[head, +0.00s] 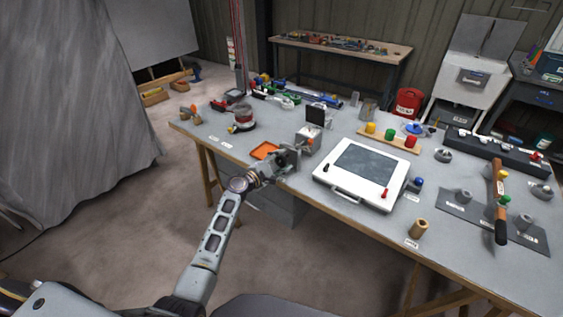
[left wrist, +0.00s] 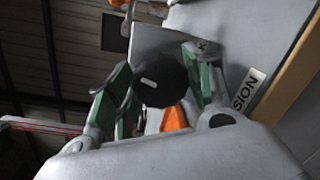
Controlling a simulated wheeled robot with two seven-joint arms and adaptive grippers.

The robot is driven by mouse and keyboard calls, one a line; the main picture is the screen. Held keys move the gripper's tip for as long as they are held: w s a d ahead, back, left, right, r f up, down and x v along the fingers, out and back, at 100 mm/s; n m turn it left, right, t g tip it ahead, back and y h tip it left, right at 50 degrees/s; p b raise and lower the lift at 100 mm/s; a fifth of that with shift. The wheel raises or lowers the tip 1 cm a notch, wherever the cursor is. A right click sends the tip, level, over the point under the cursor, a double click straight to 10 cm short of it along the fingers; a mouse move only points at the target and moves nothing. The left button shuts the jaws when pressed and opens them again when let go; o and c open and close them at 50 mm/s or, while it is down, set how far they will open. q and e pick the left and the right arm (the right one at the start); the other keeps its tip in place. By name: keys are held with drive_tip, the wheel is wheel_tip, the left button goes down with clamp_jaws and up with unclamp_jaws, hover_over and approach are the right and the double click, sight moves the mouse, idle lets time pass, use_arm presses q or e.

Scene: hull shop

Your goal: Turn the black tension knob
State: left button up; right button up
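The black tension knob (left wrist: 160,85) shows in the left wrist view, facing the camera, with a short white mark on its face. The green-padded fingers of my left gripper (left wrist: 160,80) lie on both sides of it and appear to touch its edges. My right gripper is not in view.
An orange tray (head: 264,150) lies left of the gripper on the bench (head: 215,145). A white panel with a dark screen (head: 335,192) lies to the right. Behind are a block with coloured knobs (head: 390,142) and several tools.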

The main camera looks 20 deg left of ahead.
use_arm(q)
drive_tip(key=shift+o, duration=1)
drive_tip(key=shift+d, duration=0.1)
drive_tip(key=shift+s, duration=0.1)
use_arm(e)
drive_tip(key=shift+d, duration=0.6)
use_arm(q)
drive_tip(key=shift+s, duration=0.1)
drive_tip(key=shift+v, duration=0.8)
drive_tip(key=v, duration=1)
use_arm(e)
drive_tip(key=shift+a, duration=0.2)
